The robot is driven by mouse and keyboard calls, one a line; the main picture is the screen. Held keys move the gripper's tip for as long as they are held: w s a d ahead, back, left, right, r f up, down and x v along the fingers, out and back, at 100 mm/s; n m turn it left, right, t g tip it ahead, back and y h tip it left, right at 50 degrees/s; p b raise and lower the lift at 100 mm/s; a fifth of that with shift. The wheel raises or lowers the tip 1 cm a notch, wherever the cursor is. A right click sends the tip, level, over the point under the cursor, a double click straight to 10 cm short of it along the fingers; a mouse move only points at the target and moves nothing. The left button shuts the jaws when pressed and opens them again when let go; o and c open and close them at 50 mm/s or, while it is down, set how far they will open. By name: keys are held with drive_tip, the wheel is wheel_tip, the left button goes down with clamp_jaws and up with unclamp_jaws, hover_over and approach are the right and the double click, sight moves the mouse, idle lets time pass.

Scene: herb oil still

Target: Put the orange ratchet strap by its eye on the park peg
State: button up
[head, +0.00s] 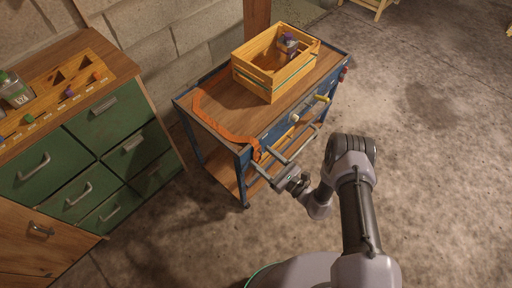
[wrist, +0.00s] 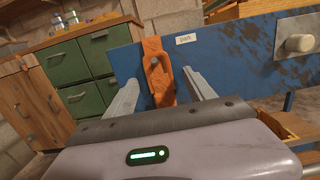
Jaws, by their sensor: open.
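The orange ratchet strap (head: 224,132) lies along the left part of the cart's top and hangs over its front edge. In the wrist view its end piece with the eye (wrist: 157,75) hangs against the blue cart front, just left of the white "park" label (wrist: 186,39). A small grey spot shows in the eye; it may be the park peg's end, but I cannot tell for sure. My gripper (wrist: 160,91) is open, with one finger on each side of the hanging strap end. In the head view my gripper (head: 271,165) is at the cart's front left corner.
The blue cart (head: 330,62) carries a wooden crate (head: 258,78) with a jar (head: 287,46) inside. A pale knob (wrist: 299,43) sticks out right of the label. A green drawer cabinet (head: 104,122) stands to the left.

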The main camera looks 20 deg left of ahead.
drive_tip(key=p+v, duration=0.3)
drive_tip(key=v, duration=1.3)
drive_tip(key=shift+d+p, duration=0.35)
drive_tip(key=shift+s+f, duration=0.1)
wheel_tip(320, 180, up, 28)
drive_tip(key=w+n+g+h, duration=0.2)
drive_tip(key=n+g+h, duration=0.3)
drive_tip(key=n+g, duration=0.65)
drive_tip(key=s+d+r+n+t+h, duration=0.3)
drive_tip(key=s+d+r+t+h, duration=0.1)
drive_tip(key=s+r, duration=0.3)
drive_tip(key=s+d+r+n+t+h, duration=0.3)
drive_tip(key=s+r+t+h, duration=0.3)
drive_tip(key=r, duration=0.5)
drive_tip(key=shift+s+d+r+n, duration=0.2)
drive_tip(key=shift+s+d+n, duration=0.2)
drive_tip(key=shift+d, duration=0.45)
